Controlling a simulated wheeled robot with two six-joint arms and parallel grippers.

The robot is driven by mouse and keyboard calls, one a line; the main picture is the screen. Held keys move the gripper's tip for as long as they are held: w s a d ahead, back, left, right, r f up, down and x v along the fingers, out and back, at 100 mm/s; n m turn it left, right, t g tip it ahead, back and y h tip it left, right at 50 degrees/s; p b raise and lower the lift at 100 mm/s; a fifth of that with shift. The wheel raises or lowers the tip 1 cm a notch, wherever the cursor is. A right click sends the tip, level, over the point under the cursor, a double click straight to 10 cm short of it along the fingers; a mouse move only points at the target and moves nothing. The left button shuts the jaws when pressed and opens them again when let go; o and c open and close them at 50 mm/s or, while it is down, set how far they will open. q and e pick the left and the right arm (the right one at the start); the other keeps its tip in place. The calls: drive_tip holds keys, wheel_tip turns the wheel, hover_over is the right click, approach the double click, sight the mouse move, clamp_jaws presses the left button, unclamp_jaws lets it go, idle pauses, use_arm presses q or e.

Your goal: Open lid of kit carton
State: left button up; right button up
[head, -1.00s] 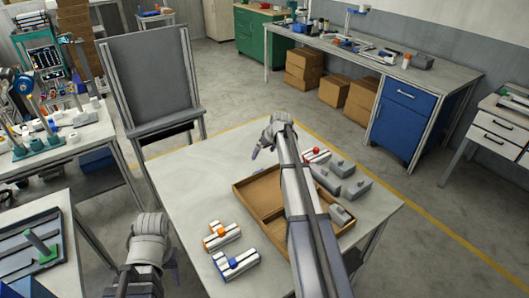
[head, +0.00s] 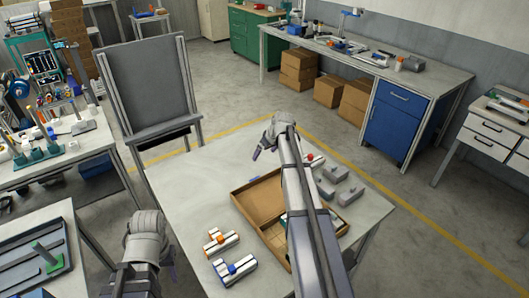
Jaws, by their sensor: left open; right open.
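The brown carton (head: 238,198) lies on the pale table, open at the top where it shows, with low walls and dividers inside. My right forearm crosses over it and hides its middle, and I cannot make out a separate lid. A small green and white patch shows inside beside the arm. My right gripper (head: 258,152) is open and empty, beyond the carton's far edge. My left gripper (head: 170,270) is at the table's near left edge, apart from the carton; its fingers are partly hidden and look empty.
White pieces with an orange part (head: 221,241) and a blue part (head: 234,269) lie left of the carton. Several grey blocks (head: 350,195) lie to its right, near a red-topped piece (head: 312,160). The table's far left area is clear.

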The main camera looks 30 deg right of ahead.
drive_tip(key=s+a+f+g, duration=0.1)
drive_tip(key=s+a, duration=0.3)
drive_tip(key=a, duration=0.3)
drive_tip(key=s+a+f+n+g+b, duration=0.1)
drive_tip(key=s+a, duration=0.2)
drive_tip(key=a, duration=0.4)
drive_tip(key=s+a+f+g, duration=0.1)
drive_tip(key=s+a, duration=0.3)
drive_tip(key=a, duration=0.3)
drive_tip(key=s+a+g+h, duration=0.1)
drive_tip(key=s+a, duration=0.6)
drive_tip(key=s, duration=0.3)
drive_tip(key=s+a+f+n+g+h+b, duration=0.1)
drive_tip(key=s+a, duration=0.6)
drive_tip(key=s, duration=0.3)
drive_tip(key=shift+s+f+g, duration=0.2)
drive_tip(key=shift+f+g, duration=0.05)
drive_tip(key=shift+g, duration=0.05)
drive_tip(key=shift+a, duration=0.1)
